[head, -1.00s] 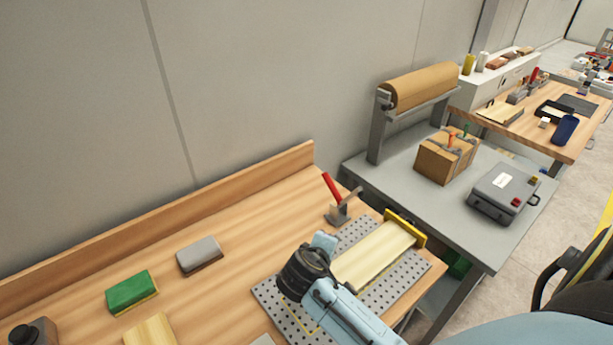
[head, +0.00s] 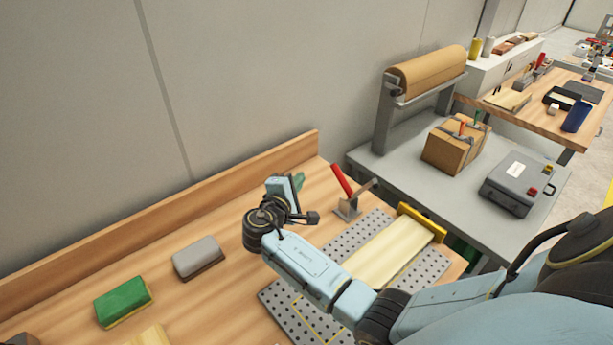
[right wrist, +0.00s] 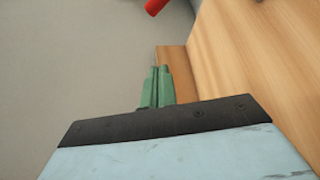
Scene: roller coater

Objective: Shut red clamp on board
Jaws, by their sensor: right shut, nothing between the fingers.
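The red clamp has a red handle (head: 342,181) standing up and tilted to the left, on a grey metal base (head: 347,208) at the far edge of the perforated plate. Its grey arm points up to the right, raised clear of the board. The pale board (head: 388,254) lies on the plate against a yellow stop. My right gripper (head: 299,182) is shut and empty, to the left of the clamp handle and apart from it. In the right wrist view its green fingers (right wrist: 157,87) are together, and the red handle end (right wrist: 155,6) shows at the top edge. My left gripper is out of view.
The perforated grey plate (head: 282,307) lies under the board and my right arm. A grey block (head: 198,257) and a green sponge (head: 122,301) lie to the left on the wooden bench. A wooden ledge (head: 170,221) runs along the wall behind.

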